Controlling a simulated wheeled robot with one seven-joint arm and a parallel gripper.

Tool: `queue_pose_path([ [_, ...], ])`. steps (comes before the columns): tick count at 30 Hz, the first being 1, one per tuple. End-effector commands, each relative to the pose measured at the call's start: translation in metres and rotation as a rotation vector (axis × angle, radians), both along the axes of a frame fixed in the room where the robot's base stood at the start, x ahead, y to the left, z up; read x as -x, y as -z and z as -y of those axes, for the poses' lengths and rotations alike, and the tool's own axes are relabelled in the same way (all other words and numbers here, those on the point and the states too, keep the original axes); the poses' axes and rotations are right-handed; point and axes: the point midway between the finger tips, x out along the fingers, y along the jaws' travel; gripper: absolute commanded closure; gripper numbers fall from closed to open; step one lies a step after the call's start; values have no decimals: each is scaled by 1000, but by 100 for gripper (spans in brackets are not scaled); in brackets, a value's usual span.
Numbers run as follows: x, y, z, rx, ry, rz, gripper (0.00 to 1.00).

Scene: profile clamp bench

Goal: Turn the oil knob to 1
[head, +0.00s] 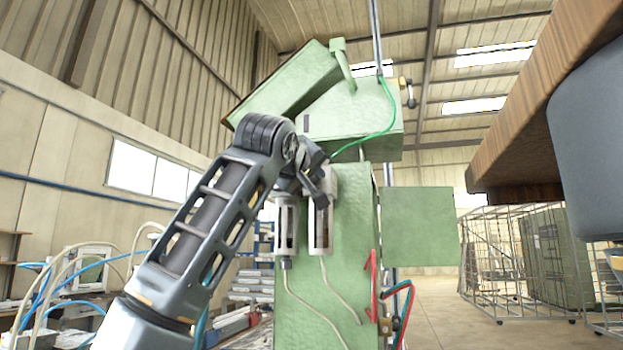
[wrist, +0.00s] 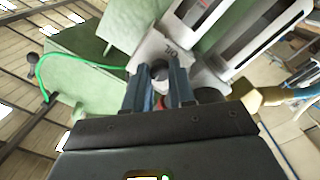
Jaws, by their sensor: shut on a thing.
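The oil knob (wrist: 160,70) is a small dark knob on a pale unit marked OIL (wrist: 163,50) in the wrist view. My gripper (wrist: 158,84) is shut on it, with one finger on each side. The fingers and gripper body hide part of the knob, and I cannot read its setting or any numbers. In the head view my gripper (head: 318,190) is at the top of the pale units on the green machine, and the knob is hidden there.
The green machine (head: 330,285) has two pale units with windows, the left (head: 287,228) and the right (head: 322,232), side by side. A green cable (head: 378,132) hangs above right. A wooden-edged surface (head: 540,120) juts in at the upper right. Wire cages (head: 495,265) stand behind.

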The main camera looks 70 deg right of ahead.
Motion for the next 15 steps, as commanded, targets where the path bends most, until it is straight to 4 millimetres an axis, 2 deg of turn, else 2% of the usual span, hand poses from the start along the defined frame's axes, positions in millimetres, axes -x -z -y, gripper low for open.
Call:
queue_pose_path([
  [8,-1,5,-1,10,-5,-152,100],
  [15,-1,6,-1,28,-6,-365,100],
])
